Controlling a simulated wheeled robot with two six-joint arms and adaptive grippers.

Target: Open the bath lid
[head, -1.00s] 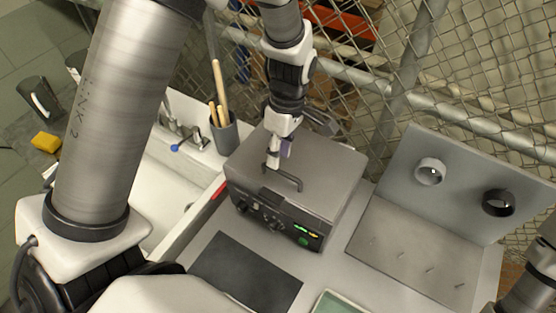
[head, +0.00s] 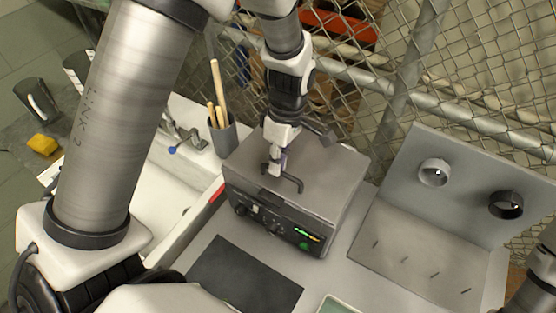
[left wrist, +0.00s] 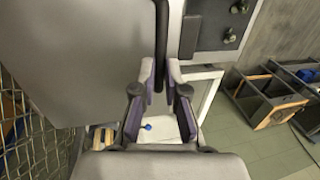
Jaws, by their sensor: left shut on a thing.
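The bath (head: 265,217) is a grey metal box with knobs and a lit green display on its front. Its flat grey lid (head: 325,165) lies shut on top and also fills the upper left of the left wrist view (left wrist: 80,55). A dark bar handle (head: 293,184) stands on the lid near its front edge. My left gripper (head: 275,168) reaches down from above and is shut on the handle. In the left wrist view the handle (left wrist: 162,35) runs in between the purple-lined fingers (left wrist: 160,75). My right gripper is out of view.
A cup with wooden sticks (head: 223,135) stands behind the bath's left side, near a white sink (head: 165,205). A grey panel with two rings (head: 435,172) stands to the right. A dark mat (head: 245,275) lies in front. Wire fence (head: 470,70) closes off the back.

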